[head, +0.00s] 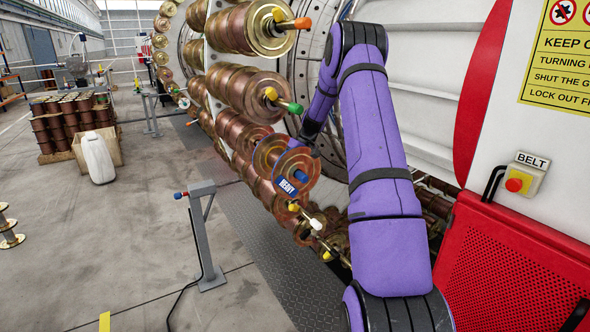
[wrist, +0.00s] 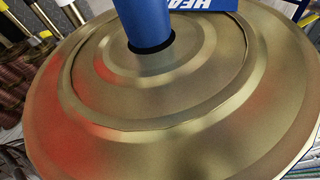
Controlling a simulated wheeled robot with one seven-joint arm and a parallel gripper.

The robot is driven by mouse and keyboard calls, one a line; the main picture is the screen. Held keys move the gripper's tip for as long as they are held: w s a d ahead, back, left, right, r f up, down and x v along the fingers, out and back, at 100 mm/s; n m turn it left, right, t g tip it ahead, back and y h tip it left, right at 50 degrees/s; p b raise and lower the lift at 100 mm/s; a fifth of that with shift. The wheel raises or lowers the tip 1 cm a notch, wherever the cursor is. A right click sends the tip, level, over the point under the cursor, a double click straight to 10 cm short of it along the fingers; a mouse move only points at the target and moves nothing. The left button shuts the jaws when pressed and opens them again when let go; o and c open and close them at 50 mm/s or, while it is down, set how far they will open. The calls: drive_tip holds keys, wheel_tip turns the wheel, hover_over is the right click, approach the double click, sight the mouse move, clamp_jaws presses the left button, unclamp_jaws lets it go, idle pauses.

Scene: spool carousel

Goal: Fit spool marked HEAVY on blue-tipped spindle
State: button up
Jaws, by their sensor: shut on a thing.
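The spool marked HEAVY (head: 299,163) is a copper-coloured spool with brass flanges and a blue HEAVY label (head: 287,186). The blue spindle tip (head: 302,176) shows at the middle of its outer flange in the head view. In the wrist view the flange (wrist: 150,105) fills the picture, and the blue tip (wrist: 145,22) stands through its centre hole with a dark gap around it. The spool is around the spindle; how far along it sits is hidden. My gripper (head: 315,152) is at the spool's upper right, shut on it, its fingers mostly hidden.
Neighbouring spindles carry spools, with an orange tip (head: 302,23) and a green tip (head: 294,107) above and a yellow tip (head: 293,207) below. A grey post (head: 205,235) stands left. A red guard (head: 510,265) and belt button (head: 514,184) are right.

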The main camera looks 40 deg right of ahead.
drive_tip(key=shift+w+d+r, duration=0.1)
drive_tip(key=shift+w+d, duration=0.2)
drive_tip(key=shift+w, duration=1.05)
drive_tip(key=shift+w+d+r, duration=0.1)
drive_tip(key=shift+w+d, duration=0.25)
drive_tip(key=shift+w, duration=1)
drive_tip(key=shift+w+d, duration=0.3)
drive_tip(key=shift+w, duration=1.2)
